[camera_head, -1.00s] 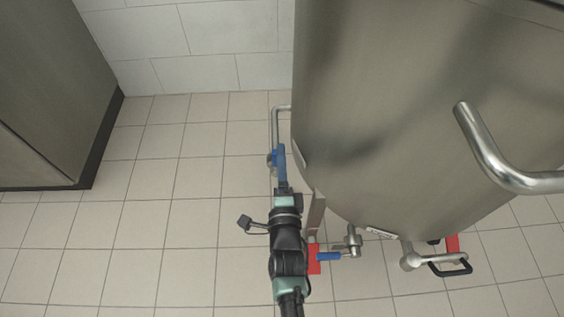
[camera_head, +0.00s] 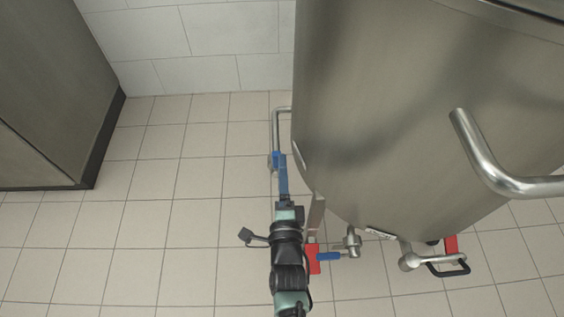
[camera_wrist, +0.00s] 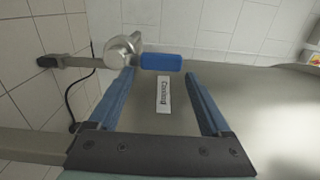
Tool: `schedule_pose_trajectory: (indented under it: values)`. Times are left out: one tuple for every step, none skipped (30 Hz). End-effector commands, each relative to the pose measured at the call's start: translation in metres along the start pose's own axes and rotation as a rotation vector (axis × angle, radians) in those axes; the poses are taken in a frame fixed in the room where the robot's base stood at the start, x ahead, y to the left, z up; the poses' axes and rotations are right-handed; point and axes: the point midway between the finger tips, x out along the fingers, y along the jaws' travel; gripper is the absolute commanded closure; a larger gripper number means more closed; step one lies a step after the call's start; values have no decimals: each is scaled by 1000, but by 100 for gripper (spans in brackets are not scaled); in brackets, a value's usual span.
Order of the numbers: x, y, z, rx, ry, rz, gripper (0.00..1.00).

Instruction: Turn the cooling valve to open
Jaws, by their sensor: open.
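The cooling valve has a round metal body (camera_wrist: 120,50) and a blue handle (camera_wrist: 161,62) in the wrist view. The handle points to the right from the body, above a white "Cooling" label (camera_wrist: 163,95) on the tank. My gripper (camera_wrist: 161,74) is open and empty, with one blue finger on each side of the label. The handle lies just beyond the fingertips, and the left tip is close to the valve body; I cannot tell if they touch. In the head view, my gripper (camera_head: 282,156) reaches the valve's blue handle (camera_head: 275,161) below a bent pipe, and partly hides it.
The steel tank (camera_head: 400,130) stands close on the right, with a bar handle (camera_head: 480,160). A lower valve with a blue handle (camera_head: 328,256) and a red part (camera_head: 313,259) are beside my arm. A cabinet (camera_head: 50,90) stands left. Tiled floor between is clear.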

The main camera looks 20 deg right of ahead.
Motion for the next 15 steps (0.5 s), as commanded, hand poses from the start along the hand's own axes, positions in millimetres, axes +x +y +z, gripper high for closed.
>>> schedule_pose_trajectory:
  values:
    - [-13,-2,0,0,-1,6,18]
    - [-19,-3,0,0,-1,6,18]
    - [-28,-3,0,0,-1,6,18]
    - [-36,-3,0,-1,-1,6,18]
    - [-42,-3,0,-1,-1,5,18]
    - [-52,-2,0,-1,-1,6,18]
    - [-58,-3,0,0,-1,5,18]
    - [-64,-2,0,1,-1,5,18]
    - [-72,-2,0,1,-1,5,18]
    - [-77,-2,0,1,-1,4,18]
    - [-82,-2,0,1,-1,5,18]
    - [-87,-2,0,1,-1,3,18]
    - [-91,-1,0,1,-1,4,18]
    - [-94,-1,0,1,-1,4,18]
    - [-98,-1,0,1,0,2,18]
